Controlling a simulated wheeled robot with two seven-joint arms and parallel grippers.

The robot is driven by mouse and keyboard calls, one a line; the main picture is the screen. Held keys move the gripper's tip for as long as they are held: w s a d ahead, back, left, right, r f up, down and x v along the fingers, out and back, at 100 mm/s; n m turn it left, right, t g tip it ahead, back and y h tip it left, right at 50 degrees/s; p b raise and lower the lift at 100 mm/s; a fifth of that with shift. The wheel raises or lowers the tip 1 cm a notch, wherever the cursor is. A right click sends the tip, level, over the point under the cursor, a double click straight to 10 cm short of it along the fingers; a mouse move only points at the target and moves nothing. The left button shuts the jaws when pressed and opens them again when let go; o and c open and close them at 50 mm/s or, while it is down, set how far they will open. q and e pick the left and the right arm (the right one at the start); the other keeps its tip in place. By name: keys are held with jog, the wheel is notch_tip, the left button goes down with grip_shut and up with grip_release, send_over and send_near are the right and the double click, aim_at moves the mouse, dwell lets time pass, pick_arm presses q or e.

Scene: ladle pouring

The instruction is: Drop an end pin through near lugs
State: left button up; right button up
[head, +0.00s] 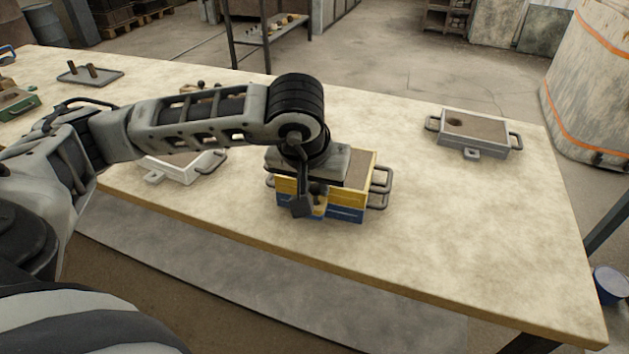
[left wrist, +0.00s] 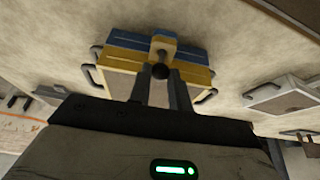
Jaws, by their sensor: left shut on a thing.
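A two-part box, a yellow frame (head: 363,172) on a blue frame (head: 346,213), stands near the front edge of the table. In the left wrist view the yellow frame (left wrist: 193,72) and blue frame (left wrist: 190,53) show with a near lug (left wrist: 163,46) sticking out at their middle. My left gripper (head: 309,205) is over the box's near side, fingers pointing down. In the left wrist view my left gripper (left wrist: 160,82) is shut on a pin with a dark round head (left wrist: 160,71), right at the lug. Whether the pin's shank is in the lug holes is hidden. My right gripper is out of view.
A white box (head: 187,168) stands left of the stack, partly behind my arm. A grey box with a round hole (head: 474,132) stands at the right back. A tray with upright pins (head: 90,74) lies at the far left. The table's right front is clear.

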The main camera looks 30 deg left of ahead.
pick_arm(q)
jog(key=shift+f+b, duration=0.35)
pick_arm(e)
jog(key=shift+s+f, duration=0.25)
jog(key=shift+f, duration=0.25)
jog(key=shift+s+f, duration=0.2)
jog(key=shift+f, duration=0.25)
pick_arm(q)
jog(key=o, duration=1.3)
jog(key=shift+o, duration=0.2)
jog(key=shift+r, duration=0.15)
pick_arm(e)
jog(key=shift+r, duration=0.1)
pick_arm(q)
jog(key=shift+r+p, duration=1.9)
jog(key=shift+r, duration=1)
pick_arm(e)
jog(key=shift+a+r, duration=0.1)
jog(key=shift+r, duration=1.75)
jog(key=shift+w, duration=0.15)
